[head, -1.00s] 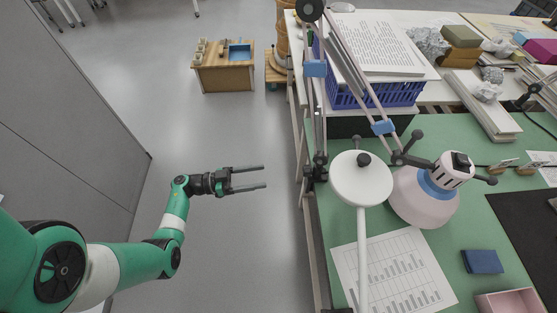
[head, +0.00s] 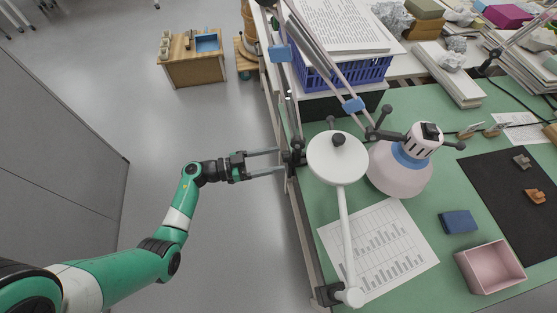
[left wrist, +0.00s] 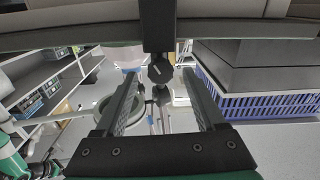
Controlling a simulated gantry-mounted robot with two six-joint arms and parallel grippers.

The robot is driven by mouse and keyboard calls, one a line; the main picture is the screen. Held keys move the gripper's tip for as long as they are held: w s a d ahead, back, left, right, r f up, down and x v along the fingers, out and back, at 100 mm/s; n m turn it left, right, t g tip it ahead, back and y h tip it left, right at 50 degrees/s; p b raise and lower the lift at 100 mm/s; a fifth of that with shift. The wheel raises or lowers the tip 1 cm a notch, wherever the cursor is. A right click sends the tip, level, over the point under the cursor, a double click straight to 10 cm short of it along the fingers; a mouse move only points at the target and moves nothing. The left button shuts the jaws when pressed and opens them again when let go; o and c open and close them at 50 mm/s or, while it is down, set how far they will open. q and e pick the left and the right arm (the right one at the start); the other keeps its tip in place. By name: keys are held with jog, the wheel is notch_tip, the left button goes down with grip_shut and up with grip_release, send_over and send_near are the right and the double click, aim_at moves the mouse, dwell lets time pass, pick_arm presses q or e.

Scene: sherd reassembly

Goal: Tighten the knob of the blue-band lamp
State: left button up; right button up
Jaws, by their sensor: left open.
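The blue-band lamp has a pale pinkish shade (head: 400,176) with a blue band (head: 410,156) and hangs over the green table top. Its jointed arm with blue clips (head: 353,104) runs back toward a dark clamp (head: 293,157) at the table's left edge. My left gripper (head: 281,161) is open, level, with its fingertips close beside this clamp. In the left wrist view a dark round knob (left wrist: 160,72) shows between the tips of the open fingers, apart from both. I cannot tell how deep it sits between them. My right gripper is not in view.
A white round-headed lamp (head: 337,158) stands near, clamped at the table's front left. A blue crate (head: 340,73) with papers sits behind. A printed sheet (head: 380,245), a blue block (head: 458,221) and a pink box (head: 490,267) lie on the table.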

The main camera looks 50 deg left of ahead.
pick_arm(q)
jog(key=shift+x, duration=0.95)
grip_shut()
jog(key=shift+r+m, duration=0.1)
jog(key=shift+m, duration=0.2)
jog(key=shift+m+p, duration=0.8)
jog(key=shift+m, duration=1.9)
